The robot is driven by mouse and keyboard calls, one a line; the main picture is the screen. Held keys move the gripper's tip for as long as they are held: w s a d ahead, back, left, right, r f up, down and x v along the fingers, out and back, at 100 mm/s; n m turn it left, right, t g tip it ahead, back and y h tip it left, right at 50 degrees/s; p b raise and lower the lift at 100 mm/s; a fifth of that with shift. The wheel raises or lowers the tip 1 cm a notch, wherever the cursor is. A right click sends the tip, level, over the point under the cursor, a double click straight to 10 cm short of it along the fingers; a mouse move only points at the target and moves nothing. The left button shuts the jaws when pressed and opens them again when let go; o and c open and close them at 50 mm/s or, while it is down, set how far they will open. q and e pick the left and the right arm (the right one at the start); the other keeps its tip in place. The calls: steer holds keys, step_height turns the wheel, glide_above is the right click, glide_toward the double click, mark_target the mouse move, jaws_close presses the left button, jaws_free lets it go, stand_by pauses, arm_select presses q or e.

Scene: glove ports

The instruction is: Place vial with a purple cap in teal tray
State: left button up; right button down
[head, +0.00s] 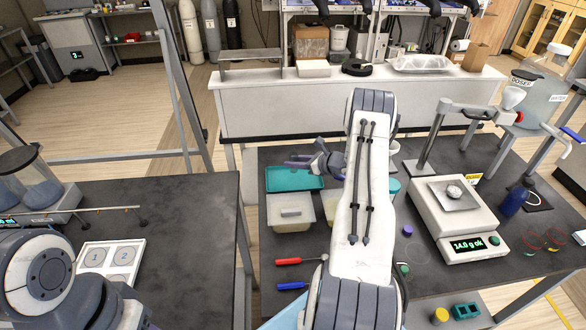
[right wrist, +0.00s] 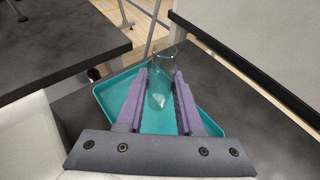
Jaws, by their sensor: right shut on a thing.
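The teal tray (head: 283,183) lies on the dark table left of my right arm, and it fills the middle of the right wrist view (right wrist: 112,95). My right gripper (head: 292,162) is above the tray, with purple fingers. In the right wrist view the gripper (right wrist: 161,85) is shut on a clear glass vial (right wrist: 160,88), which stands between the fingertips over the tray. I see no purple cap on this vial, and whether its base touches the tray I cannot tell. A small purple cap (head: 407,230) shows on the table right of my right arm. My left gripper is out of view.
Red (head: 289,262) and blue (head: 291,286) tools lie nearer. A balance (head: 455,220) and a blue bottle (head: 513,201) stand at right. A gap separates this table from the left one (head: 190,215).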

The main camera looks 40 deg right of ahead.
mark_target(294, 170)
step_height(294, 170, down, 4)
steer(key=shift+r+p, duration=0.25)
steer(key=shift+p, duration=0.3)
steer(key=shift+f, duration=0.2)
steer(key=shift+a+f, duration=0.1)
steer(key=shift+f, duration=0.1)
steer(key=c, duration=0.5)
jaws_free()
steer(key=shift+c, duration=0.2)
